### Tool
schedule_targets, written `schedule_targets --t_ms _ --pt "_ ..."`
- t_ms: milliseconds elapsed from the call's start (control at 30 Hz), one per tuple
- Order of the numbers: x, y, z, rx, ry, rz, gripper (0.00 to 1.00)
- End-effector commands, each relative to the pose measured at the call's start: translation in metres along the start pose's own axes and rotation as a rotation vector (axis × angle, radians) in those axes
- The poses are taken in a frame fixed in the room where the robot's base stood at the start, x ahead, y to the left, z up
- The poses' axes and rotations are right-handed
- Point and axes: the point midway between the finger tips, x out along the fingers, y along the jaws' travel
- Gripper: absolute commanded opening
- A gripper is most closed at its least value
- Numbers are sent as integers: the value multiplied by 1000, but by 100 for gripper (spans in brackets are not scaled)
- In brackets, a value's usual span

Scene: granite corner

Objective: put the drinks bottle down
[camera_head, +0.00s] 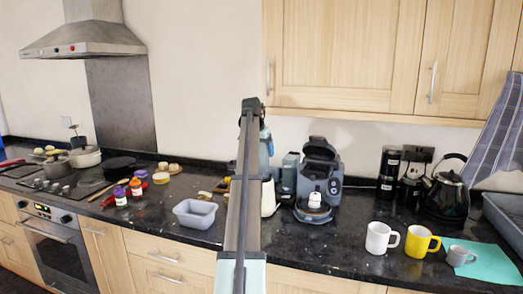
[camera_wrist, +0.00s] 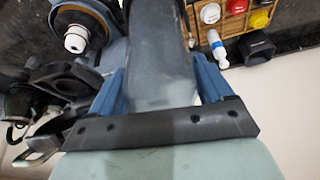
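The drinks bottle (camera_wrist: 158,50) is a grey, dull cylinder in the wrist view, running from the top edge down between the blue fingers of my gripper (camera_wrist: 160,78). The fingers press on both sides of it, so my gripper is shut on it. The bottle's far end is cut off by the top of the frame. In the head view my arm hides most of the gripper and the bottle. I cannot tell there how high the bottle is above the dark granite worktop (camera_head: 300,236).
A grey coffee machine (camera_head: 320,170) holds a white cup (camera_head: 314,201). A grey tub (camera_head: 195,214) stands left of my arm. White (camera_head: 379,238), yellow (camera_head: 419,241) and grey (camera_head: 460,256) mugs and a black kettle (camera_head: 447,190) are at right. Worktop shows bare before the coffee machine.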

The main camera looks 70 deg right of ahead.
Motion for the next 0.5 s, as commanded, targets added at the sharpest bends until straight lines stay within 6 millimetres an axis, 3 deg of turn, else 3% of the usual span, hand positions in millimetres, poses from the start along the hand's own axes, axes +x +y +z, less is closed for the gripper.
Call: schedule_targets --t_ms 200,500 --pt "0 0 0 0 0 0 100" --pt "-4 0 -2 0 0 0 100"
